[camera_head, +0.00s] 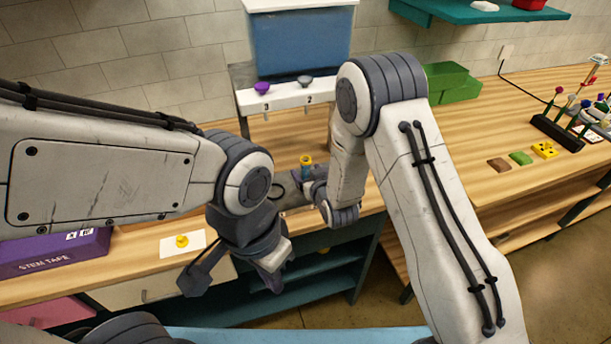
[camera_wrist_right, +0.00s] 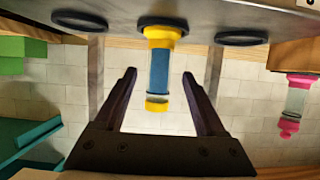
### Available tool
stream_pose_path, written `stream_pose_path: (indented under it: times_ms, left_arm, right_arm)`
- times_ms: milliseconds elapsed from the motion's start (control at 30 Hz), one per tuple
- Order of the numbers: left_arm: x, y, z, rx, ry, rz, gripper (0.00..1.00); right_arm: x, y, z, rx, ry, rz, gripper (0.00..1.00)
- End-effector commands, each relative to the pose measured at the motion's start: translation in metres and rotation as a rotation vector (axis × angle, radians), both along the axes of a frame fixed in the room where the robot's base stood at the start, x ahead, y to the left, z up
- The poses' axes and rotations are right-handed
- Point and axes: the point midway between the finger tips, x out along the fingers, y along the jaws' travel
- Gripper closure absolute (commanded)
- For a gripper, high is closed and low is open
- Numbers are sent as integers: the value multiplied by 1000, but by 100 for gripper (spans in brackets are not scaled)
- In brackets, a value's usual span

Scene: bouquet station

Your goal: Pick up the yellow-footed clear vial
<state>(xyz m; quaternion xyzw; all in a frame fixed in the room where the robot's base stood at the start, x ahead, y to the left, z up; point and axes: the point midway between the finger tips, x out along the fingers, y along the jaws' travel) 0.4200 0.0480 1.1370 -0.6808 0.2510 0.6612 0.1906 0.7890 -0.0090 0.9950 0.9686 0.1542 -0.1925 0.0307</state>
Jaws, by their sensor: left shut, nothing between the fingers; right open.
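The yellow-footed vial (camera_wrist_right: 159,70) has yellow ends and a middle that looks blue. In the right wrist view, one yellow end meets the middle dark ring of a grey rack (camera_wrist_right: 200,18). My right gripper (camera_wrist_right: 158,76) is open, with a finger on each side of the vial and gaps visible; I cannot tell how deep the vial sits between them. In the head view the vial (camera_head: 306,161) stands upright by the right gripper (camera_head: 312,186), which is partly hidden by its own arm. My left gripper (camera_head: 275,276) is shut and empty, low in front of the bench.
A pink-ended vial (camera_wrist_right: 290,105) is to the right in the wrist view. Behind stands a dispenser with a blue tank (camera_head: 300,42) and a white numbered bar (camera_head: 285,97). A purple stem tape box (camera_head: 55,252) is at left.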

Motion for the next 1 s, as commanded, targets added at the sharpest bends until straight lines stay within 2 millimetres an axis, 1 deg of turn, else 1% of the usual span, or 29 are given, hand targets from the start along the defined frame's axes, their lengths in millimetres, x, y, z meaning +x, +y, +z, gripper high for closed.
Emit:
stream_pose_path:
  times_ms: [100,233,367,500,667,700,767,800,867,900,1000]
  left_arm:
    - [0,0,12,0,0,0,100]
    - [0,0,23,0,0,1,100]
    - [0,0,26,0,0,1,100]
    - [0,0,26,0,0,1,100]
    - [0,0,25,0,0,1,100]
    - [0,0,25,0,0,1,100]
    - [0,0,25,0,0,1,100]
    - [0,0,25,0,0,1,100]
    - [0,0,25,0,0,1,100]
    - [0,0,25,0,0,1,100]
    - [0,0,25,0,0,1,100]
  right_arm:
    - [12,3,-1,0,0,0,28]
    - [28,8,-7,0,1,0,28]
    - [40,12,-15,0,1,0,28]
    - [45,13,-18,0,0,0,28]
    - [45,14,-18,0,0,0,28]
    - [45,14,-18,0,0,0,31]
    - [45,13,-18,0,0,0,54]
    - [45,13,-18,0,0,0,70]
    - [45,13,-18,0,0,0,93]
    - [45,14,-18,0,0,0,100]
    - [45,14,-18,0,0,0,100]
